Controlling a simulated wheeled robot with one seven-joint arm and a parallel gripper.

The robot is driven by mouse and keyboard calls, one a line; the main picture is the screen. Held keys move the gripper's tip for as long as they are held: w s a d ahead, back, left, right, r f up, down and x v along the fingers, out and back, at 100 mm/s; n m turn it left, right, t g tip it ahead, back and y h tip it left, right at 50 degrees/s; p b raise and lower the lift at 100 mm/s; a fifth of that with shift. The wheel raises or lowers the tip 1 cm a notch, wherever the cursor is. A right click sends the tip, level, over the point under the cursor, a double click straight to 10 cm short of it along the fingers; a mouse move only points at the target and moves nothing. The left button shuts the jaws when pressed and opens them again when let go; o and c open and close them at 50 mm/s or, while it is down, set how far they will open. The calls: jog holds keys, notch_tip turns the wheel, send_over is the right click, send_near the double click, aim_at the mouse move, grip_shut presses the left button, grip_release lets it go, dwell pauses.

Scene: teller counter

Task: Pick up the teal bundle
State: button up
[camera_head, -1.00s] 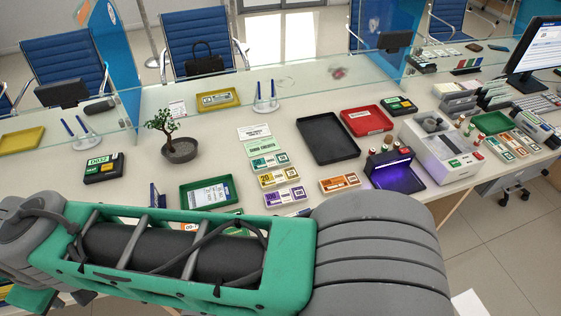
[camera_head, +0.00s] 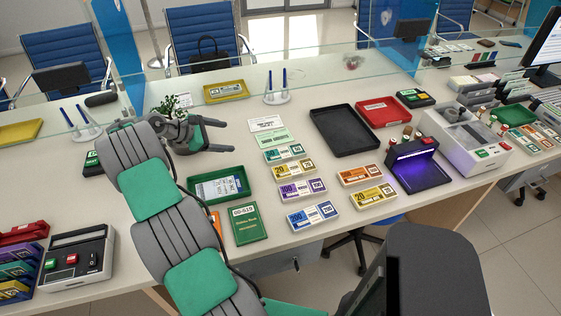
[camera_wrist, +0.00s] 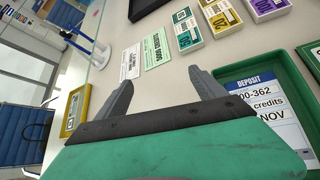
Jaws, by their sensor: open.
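The teal bundle (camera_head: 284,152) lies flat on the counter at the top of a column of banknote bundles, just below two printed slips. In the wrist view the teal bundle (camera_wrist: 187,32) lies beyond my fingertips, beside a yellow bundle (camera_wrist: 221,17). My gripper (camera_head: 228,136) is left of the teal bundle, apart from it and above the counter, with its fingers pointing right. In the wrist view my gripper (camera_wrist: 159,80) is open, with nothing between its fingers.
A green deposit tray (camera_head: 220,188) lies below my gripper in the head view. A potted bonsai (camera_head: 170,107) is partly hidden behind the gripper. A purple bundle (camera_head: 302,189) and blue bundle (camera_head: 312,215) lie nearer. A black tray (camera_head: 343,130) is to the right; a glass screen runs behind.

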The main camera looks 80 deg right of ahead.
aim_at(277, 154)
jog(key=s+f+g, duration=0.1)
jog(key=s+f, duration=0.1)
jog(key=s, duration=0.1)
jog(key=s+d+f+g, duration=0.1)
jog(key=s+f, duration=0.1)
jog(key=s, duration=0.2)
jog(key=s+d+f+n+g+y+b, duration=0.1)
jog(key=s+f, duration=0.2)
jog(key=shift+s+d+g, duration=0.1)
jog(key=shift+s+g, duration=0.05)
jog(key=shift+g, duration=0.25)
jog(key=x, duration=0.2)
jog(key=p+x, duration=0.1)
jog(key=x, duration=0.2)
jog(key=p+x, duration=0.1)
jog(key=x, duration=0.2)
jog(key=shift+s+a+r, duration=0.25)
jog(key=shift+s+a, duration=0.05)
jog(key=shift+a, duration=0.05)
jog(key=shift+f, duration=0.1)
jog(key=shift+f, duration=0.1)
jog(key=c, duration=1.7)
